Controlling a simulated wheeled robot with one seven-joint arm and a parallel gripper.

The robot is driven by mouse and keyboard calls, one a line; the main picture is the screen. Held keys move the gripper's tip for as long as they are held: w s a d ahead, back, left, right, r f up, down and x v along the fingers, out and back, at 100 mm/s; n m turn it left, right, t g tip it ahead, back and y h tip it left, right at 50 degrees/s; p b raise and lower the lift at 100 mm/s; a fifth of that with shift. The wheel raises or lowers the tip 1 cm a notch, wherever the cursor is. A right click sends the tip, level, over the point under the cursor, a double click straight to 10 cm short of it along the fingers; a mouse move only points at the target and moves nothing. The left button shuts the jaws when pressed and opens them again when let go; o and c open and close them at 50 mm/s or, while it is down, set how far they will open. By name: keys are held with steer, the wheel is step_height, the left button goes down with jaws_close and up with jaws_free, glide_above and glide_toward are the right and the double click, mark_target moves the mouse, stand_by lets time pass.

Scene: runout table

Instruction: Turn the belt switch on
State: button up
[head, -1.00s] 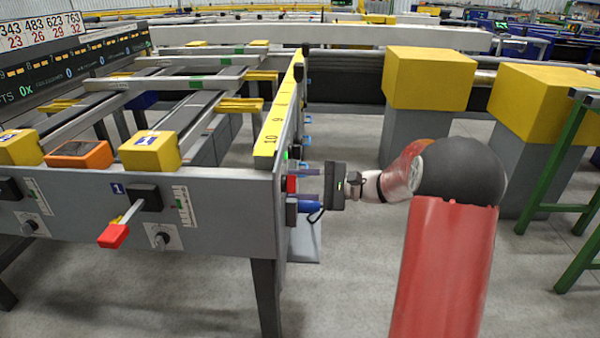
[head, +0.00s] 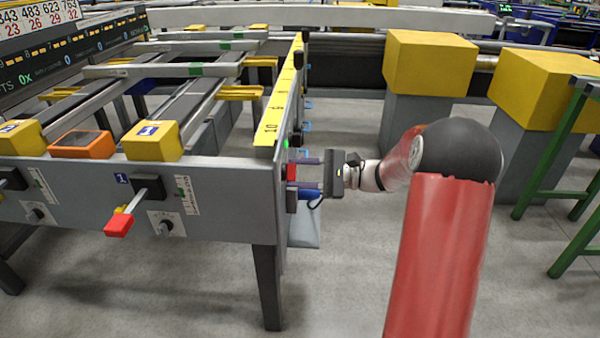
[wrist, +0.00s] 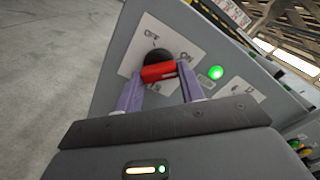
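The belt switch is a red handle (wrist: 160,72) on a round black base (wrist: 157,55), on a white plate on the grey end panel (wrist: 115,85). Its labels OFF and ON show above and to the right of it in the wrist view. A green lamp (wrist: 216,73) beside it is lit. My gripper (wrist: 160,78) has its two purple fingers spread, one on each side of the red handle; whether they touch it I cannot tell. In the head view my gripper (head: 305,176) faces the end panel, with red (head: 291,172) showing between its fingers.
The runout table's front panel (head: 225,200) carries a lever with a red grip (head: 118,225) and small knobs. A blue item (head: 309,195) is close by my lower finger. Yellow-topped blocks (head: 430,62) and a green frame (head: 560,150) stand right. Floor in front is clear.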

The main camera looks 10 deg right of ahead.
steer(key=o, duration=0.4)
steer(key=v, duration=0.7)
steer(key=shift+s+d+b, duration=0.1)
steer(key=shift+d+b, duration=0.25)
steer(key=shift+b, duration=0.05)
